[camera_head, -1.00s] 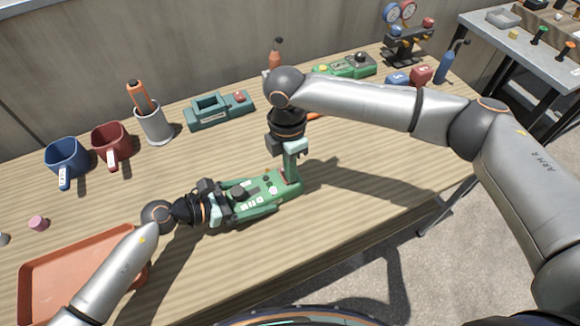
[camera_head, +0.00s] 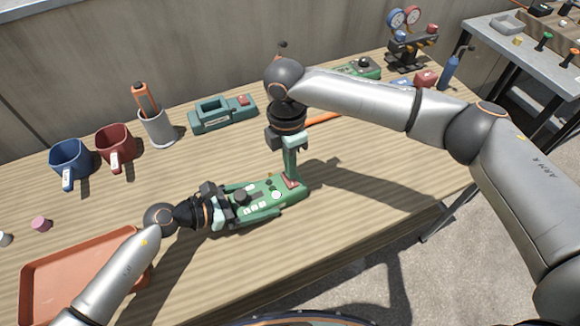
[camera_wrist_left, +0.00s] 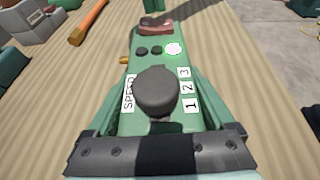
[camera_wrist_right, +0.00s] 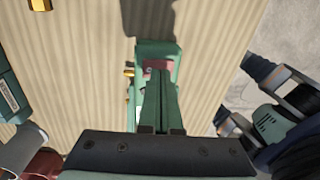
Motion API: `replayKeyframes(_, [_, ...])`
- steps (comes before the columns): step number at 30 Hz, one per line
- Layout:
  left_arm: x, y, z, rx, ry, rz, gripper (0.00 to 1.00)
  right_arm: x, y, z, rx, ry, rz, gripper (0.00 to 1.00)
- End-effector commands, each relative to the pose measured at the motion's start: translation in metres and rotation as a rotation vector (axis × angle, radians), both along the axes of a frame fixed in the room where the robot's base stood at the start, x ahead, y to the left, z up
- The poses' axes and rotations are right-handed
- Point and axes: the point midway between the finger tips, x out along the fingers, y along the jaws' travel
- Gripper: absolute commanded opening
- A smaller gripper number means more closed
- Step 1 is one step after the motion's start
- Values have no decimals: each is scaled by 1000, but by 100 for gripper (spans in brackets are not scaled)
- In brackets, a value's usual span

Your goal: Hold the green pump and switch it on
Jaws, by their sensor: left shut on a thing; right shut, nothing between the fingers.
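The green pump (camera_head: 257,208) lies on the wooden table, with its control face up. In the left wrist view it shows a dark knob (camera_wrist_left: 157,92) marked SPEED and 1, 2, 3. Beyond it are two dark buttons, a white round spot (camera_wrist_left: 174,49) with a bright green rim, and a red switch (camera_wrist_left: 156,27) at the far end. My left gripper (camera_head: 224,207) is shut on the pump's near end. My right gripper (camera_head: 290,178) is shut and empty, pointing down at the red switch; I cannot tell whether it touches. Its fingers partly hide the switch in the right wrist view.
Behind are a blue mug (camera_head: 70,158), a red mug (camera_head: 115,146), a grey cup (camera_head: 157,129) and a teal device (camera_head: 223,114). An orange tray (camera_head: 82,255) lies front left. A gauge stand (camera_head: 408,50) is back right. The table's front right is clear.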

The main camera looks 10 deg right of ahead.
Motion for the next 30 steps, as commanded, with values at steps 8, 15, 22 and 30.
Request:
replayKeyframes(8, [1, 0, 0, -1, 0, 2, 0, -6, -3, 60, 2, -6, 1, 0])
replayKeyframes(15, [1, 0, 0, -1, -1, 3, 0, -12, -5, 108, 1, -3, 1, 0])
replayKeyframes(22, [1, 0, 0, -1, -1, 3, 0, -14, -6, 127, -1, -1, -1, 0])
replayKeyframes(30, [1, 1, 1, -1, -1, 3, 0, -15, -6, 129, 0, 0, 0, 0])
